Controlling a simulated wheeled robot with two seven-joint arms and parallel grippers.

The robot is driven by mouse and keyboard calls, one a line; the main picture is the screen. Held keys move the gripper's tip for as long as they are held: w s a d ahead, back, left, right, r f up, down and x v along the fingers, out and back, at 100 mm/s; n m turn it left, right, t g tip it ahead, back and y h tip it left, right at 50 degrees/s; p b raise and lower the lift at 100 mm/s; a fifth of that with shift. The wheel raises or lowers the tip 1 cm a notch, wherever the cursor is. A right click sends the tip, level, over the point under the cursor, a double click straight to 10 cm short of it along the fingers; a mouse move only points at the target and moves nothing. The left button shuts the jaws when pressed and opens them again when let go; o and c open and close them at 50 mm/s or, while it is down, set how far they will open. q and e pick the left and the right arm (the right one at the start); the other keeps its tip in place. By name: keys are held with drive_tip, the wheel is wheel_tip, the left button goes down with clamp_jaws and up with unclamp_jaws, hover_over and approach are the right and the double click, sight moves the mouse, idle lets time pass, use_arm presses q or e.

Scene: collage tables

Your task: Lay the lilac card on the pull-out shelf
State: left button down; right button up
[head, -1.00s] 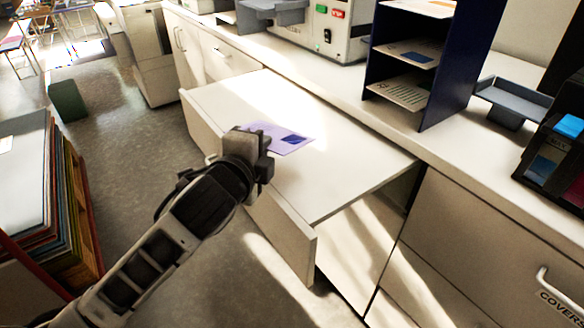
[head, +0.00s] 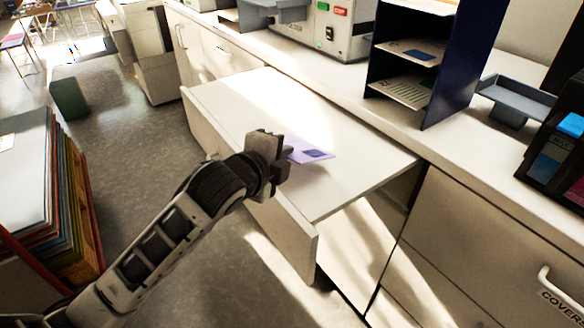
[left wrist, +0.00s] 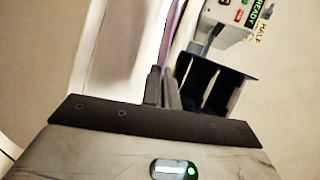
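My right gripper is not in view.
A dark blue rack (head: 462,60) with sheets on its levels stands on the counter behind the shelf. A machine (head: 340,32) with red and green buttons is left of it, and a grey tray (head: 515,100) is right of it. A stack of boards (head: 65,215) stands at the left.

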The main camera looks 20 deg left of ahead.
use_arm(q)
wheel_tip(320, 180, down, 2)
drive_tip(key=shift+b, duration=0.35)
drive_tip(key=shift+f, duration=0.15)
drive_tip(key=c, duration=1.8)
unclamp_jaws()
drive_tip(key=shift+c, duration=0.2)
